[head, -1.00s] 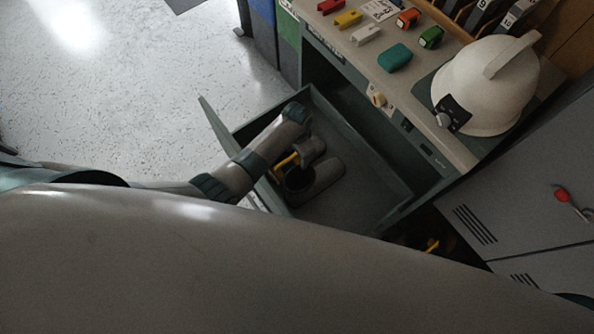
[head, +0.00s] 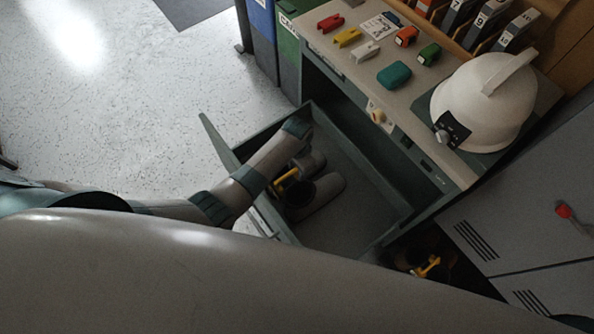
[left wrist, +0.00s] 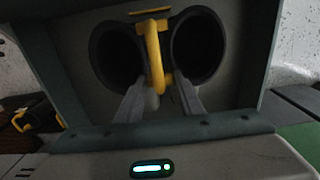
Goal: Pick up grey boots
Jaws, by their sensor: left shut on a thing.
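The pair of grey boots (head: 325,189) sits in an open grey-green drawer (head: 365,205), toes toward the right. In the left wrist view the two dark boot openings (left wrist: 118,56) face me side by side. A yellow clip (left wrist: 155,52) joins them and also shows in the head view (head: 286,180). My left gripper (left wrist: 165,90) is at the clip between the boots, its fingers shut on it. In the head view my left forearm reaches over the drawer front and hides part of the boots. My right gripper is not in view.
The bench top above the drawer holds a white helmet (head: 483,103), a teal case (head: 394,75) and several small coloured items. Dark footwear with a yellow clip (head: 428,267) is at lower right, beside grey lockers (head: 515,215). Open floor (head: 110,110) lies left.

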